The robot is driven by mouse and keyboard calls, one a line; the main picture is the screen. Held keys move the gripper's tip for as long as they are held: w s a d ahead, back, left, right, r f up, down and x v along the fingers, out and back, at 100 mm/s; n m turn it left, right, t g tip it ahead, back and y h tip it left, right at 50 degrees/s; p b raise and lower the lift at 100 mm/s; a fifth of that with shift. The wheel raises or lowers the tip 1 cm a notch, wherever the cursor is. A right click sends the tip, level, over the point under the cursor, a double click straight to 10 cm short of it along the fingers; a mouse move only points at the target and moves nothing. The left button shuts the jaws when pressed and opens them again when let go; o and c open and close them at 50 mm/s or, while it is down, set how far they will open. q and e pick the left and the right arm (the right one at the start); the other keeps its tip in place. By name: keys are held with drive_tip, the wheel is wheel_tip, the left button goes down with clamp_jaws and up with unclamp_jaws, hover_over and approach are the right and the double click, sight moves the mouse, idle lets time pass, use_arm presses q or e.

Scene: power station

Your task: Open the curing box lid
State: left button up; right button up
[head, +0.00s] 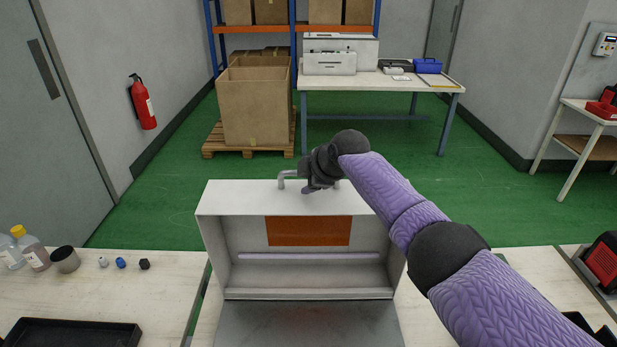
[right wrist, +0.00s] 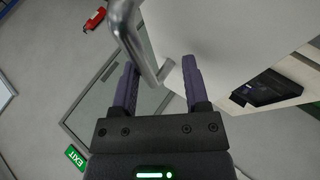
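The white curing box stands in front of me, with its lid (head: 222,232) swung up. The raised lid shows an orange window (head: 308,231) and a pale lamp tube (head: 308,256) on its inside. The box's dark grey inside (head: 308,325) shows below. A grey bar handle (head: 289,175) sits on the lid's upper face. My right gripper (head: 318,185) is at this handle and partly hides it. In the right wrist view, the gripper (right wrist: 160,64) has its fingers apart, with the handle's bent end (right wrist: 150,70) between them. My left gripper is not in view.
A side table (head: 150,285) at left holds bottles (head: 32,250), a dark cup (head: 65,259), small parts and a black tray (head: 75,335). A red-and-black device (head: 602,262) is at right. Boxes on a pallet (head: 250,150) and a printer table (head: 385,80) stand behind, across open green floor.

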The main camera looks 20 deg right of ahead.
drive_tip(key=shift+r, duration=0.1)
drive_tip(key=shift+s+d+r+p, duration=0.1)
drive_tip(key=shift+s+r+p, duration=0.1)
drive_tip(key=shift+r+p, duration=0.1)
drive_tip(key=p+v, duration=0.2)
drive_tip(key=v, duration=0.7)
drive_tip(key=shift+s+f, duration=0.1)
